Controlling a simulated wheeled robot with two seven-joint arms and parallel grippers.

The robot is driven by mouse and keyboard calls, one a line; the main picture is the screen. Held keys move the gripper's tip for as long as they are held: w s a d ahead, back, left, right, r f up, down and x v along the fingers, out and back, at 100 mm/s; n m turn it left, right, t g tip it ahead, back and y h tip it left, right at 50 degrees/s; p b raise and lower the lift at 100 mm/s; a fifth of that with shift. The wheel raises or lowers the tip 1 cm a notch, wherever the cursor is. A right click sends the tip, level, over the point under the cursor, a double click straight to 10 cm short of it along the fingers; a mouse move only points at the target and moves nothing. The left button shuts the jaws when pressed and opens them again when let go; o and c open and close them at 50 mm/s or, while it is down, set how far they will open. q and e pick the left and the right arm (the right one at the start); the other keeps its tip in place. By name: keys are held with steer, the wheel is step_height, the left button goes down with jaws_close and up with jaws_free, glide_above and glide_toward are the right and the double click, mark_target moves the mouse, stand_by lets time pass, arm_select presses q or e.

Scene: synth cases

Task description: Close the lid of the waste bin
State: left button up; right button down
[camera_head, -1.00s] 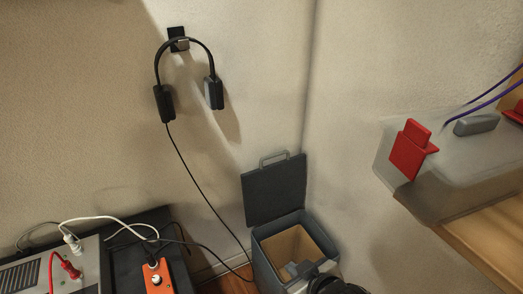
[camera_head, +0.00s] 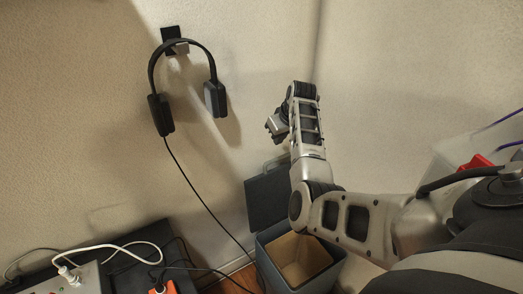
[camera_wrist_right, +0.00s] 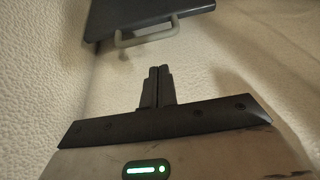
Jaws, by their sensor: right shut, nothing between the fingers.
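The waste bin (camera_head: 328,277) stands on the floor in the wall corner. Its dark lid (camera_head: 265,203) is open, upright at the back of the bin, and partly hidden by my right arm. The lid's grey handle (camera_head: 271,165) is on its upper edge. My right gripper (camera_head: 274,126) is above the handle in the head view. In the right wrist view its fingers (camera_wrist_right: 160,72) are shut and empty, apart from the lid (camera_wrist_right: 150,14) and its handle (camera_wrist_right: 146,33). My left gripper is not in view.
Headphones (camera_head: 160,112) hang on the wall at the left, with their cable running down beside the bin. A dark surface with cables and an orange box (camera_head: 163,288) is at lower left. A clear container with a red part (camera_head: 476,163) is at right.

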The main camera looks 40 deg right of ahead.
steer(key=b+x, duration=0.3)
steer(key=x, duration=0.6)
steer(key=shift+w+f, duration=0.1)
steer(key=shift+f, duration=0.25)
